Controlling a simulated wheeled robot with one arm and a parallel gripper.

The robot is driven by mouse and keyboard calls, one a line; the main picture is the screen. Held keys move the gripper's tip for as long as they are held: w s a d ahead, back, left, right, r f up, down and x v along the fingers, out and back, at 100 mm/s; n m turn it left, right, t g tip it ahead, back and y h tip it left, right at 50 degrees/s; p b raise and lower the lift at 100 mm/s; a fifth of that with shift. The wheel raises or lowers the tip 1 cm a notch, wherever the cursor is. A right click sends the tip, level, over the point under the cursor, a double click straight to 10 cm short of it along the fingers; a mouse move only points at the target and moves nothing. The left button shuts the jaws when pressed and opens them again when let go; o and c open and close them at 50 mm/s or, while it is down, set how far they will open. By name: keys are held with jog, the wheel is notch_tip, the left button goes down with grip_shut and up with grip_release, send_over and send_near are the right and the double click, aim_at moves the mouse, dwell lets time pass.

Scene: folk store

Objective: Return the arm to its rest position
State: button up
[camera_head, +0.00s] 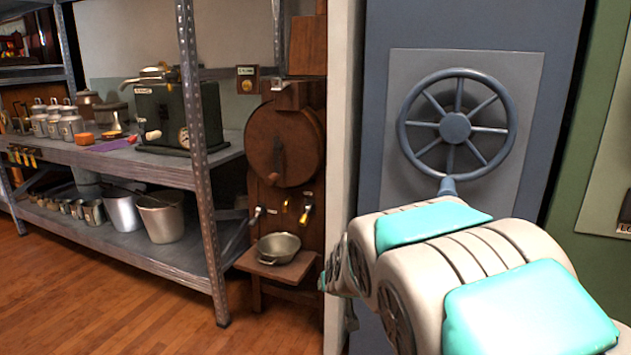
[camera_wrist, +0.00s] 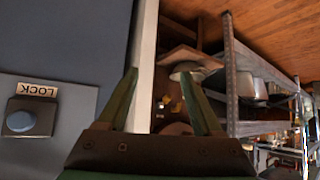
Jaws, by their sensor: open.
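My arm (camera_head: 475,265), pale with teal pads, reaches in from the lower right of the head view, in front of a blue-grey cabinet (camera_head: 375,150). My gripper (camera_wrist: 158,72) shows in the wrist view, its two green fingers spread apart with nothing between them. The wrist view is turned about upside down. The gripper's fingers cannot be made out clearly in the head view, where the arm hides part of the cabinet.
A spoked handwheel (camera_head: 455,128) is on the cabinet, just above my arm. A button box labelled LOCK (camera_wrist: 30,118) shows left of the gripper. Metal shelving (camera_head: 205,180) with pots stands left, beside a wooden stand with a metal bowl (camera_head: 278,247). The wooden floor (camera_head: 110,300) is clear.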

jog(key=s+d+g, duration=0.3)
jog(key=s, duration=1.1)
jog(key=s+d+g+p, duration=0.1)
jog(key=s+d+g, duration=0.3)
jog(key=s, duration=1)
jog(key=s+d+m+g+h+p, duration=0.1)
jog(key=s+d+g, duration=0.2)
jog(key=s, duration=1.2)
jog(key=shift+d+g, duration=0.25)
jog(key=shift+g, duration=0.35)
